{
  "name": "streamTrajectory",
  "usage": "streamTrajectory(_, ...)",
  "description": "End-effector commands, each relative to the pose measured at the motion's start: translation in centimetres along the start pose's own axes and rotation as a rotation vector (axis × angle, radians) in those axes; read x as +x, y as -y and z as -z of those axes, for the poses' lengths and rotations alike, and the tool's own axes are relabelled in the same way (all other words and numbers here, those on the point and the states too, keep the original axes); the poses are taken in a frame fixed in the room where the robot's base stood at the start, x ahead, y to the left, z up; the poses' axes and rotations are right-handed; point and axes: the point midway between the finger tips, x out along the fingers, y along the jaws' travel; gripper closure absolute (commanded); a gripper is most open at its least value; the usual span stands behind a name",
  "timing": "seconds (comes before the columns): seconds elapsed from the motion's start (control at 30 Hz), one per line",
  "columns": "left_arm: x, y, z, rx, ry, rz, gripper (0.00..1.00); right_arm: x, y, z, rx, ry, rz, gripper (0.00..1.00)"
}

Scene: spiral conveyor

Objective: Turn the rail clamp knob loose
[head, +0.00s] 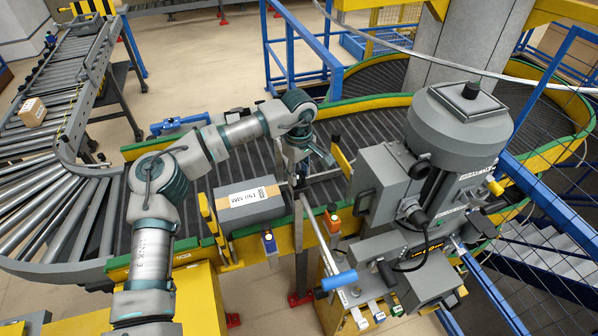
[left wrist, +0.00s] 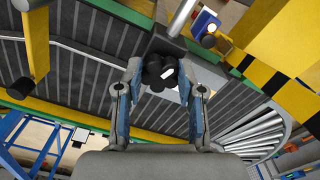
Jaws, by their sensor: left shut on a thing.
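In the left wrist view, a black lobed knob (left wrist: 158,72) sits between the two fingers of my left gripper (left wrist: 160,78). The fingers are shut on it, one at each side. A small white mark shows on the knob's face. In the head view my left gripper (head: 298,175) points down above the conveyor's near rail, beside a grey labelled box. There the gripper and arm mostly hide the knob. The clamp's hold on the rail behind the knob cannot be made out. My right gripper is not in view.
The grey labelled box (head: 249,204) lies on the belt (head: 380,128) just left of the gripper. A grey motor unit (head: 460,130) stands close at the right. A blue-ended lever (head: 338,280) and an orange sensor block (head: 332,222) are in front. A roller conveyor (head: 62,75) runs at the left.

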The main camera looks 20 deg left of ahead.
Motion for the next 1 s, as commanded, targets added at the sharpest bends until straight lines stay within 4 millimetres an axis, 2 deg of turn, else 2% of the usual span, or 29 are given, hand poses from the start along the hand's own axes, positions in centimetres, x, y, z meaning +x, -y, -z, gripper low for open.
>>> streamTrajectory(0.47, 0.01, 0.05, 0.59, -0.092, -0.006, -0.002, 0.97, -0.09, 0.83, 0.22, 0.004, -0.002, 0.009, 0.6)
streamTrajectory(1.0, -0.01, 0.14, 0.69, -0.555, -0.004, -0.003, 0.97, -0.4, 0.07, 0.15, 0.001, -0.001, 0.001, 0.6)
